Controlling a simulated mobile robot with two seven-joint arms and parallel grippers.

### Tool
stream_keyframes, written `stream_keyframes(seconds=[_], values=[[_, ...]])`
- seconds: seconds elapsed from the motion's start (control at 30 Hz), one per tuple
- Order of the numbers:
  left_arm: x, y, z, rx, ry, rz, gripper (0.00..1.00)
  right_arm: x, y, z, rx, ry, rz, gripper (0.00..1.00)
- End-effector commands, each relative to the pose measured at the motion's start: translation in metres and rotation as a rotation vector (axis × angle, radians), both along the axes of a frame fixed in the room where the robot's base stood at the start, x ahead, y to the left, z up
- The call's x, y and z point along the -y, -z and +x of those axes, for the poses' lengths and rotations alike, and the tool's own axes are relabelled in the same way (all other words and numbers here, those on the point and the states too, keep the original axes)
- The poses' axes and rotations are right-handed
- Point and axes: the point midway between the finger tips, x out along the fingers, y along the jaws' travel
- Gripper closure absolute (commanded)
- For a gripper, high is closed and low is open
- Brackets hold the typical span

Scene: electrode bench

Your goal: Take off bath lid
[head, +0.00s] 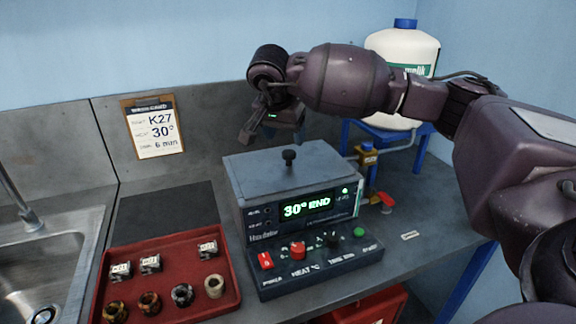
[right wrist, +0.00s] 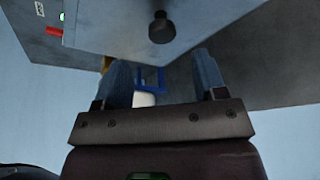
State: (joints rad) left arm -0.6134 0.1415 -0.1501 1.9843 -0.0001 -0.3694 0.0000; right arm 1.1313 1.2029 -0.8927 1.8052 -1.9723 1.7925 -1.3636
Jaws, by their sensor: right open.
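The bath (head: 297,228) is a grey box unit on the bench, its display reading "30° END". Its flat grey lid (head: 255,168) sits on top, with a black knob (head: 289,157) standing at its middle. The knob also shows in the right wrist view (right wrist: 161,28), beyond the fingertips and apart from them. My right gripper (right wrist: 165,75) is open and empty, with its two bluish fingers spread. In the head view my right gripper (head: 268,128) hangs above and behind the lid, slightly left of the knob. My left gripper is not in view.
A red tray (head: 190,247) with several small collars and labelled blocks lies left of the bath. A sink (head: 50,250) is at far left. A white jug (head: 402,52) stands on a blue stand behind right. A work card (head: 154,128) leans on the back wall.

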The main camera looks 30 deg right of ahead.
Motion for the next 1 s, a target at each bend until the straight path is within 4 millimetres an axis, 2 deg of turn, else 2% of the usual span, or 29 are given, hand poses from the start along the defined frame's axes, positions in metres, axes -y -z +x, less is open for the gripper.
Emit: stream_keyframes(seconds=[0.1, 0.37, 0.63, 0.9, 0.93, 1.0], values=[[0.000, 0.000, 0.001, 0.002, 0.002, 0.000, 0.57, 0.005, 0.016, 0.003, -0.002, 0.002, 0.001, 0.35], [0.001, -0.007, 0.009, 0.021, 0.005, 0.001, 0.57, 0.011, 0.030, 0.007, -0.001, 0.001, 0.001, 0.35], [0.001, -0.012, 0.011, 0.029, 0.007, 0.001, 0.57, 0.022, 0.063, 0.014, -0.002, 0.002, 0.002, 0.35], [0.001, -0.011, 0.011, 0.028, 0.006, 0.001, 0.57, 0.024, 0.068, 0.016, 0.000, 0.000, 0.001, 0.35], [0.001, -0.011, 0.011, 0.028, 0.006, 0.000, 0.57, 0.024, 0.068, 0.016, 0.000, 0.000, 0.001, 0.37], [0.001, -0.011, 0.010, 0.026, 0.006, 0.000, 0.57, 0.024, 0.068, 0.016, 0.000, 0.000, 0.001, 0.47]])
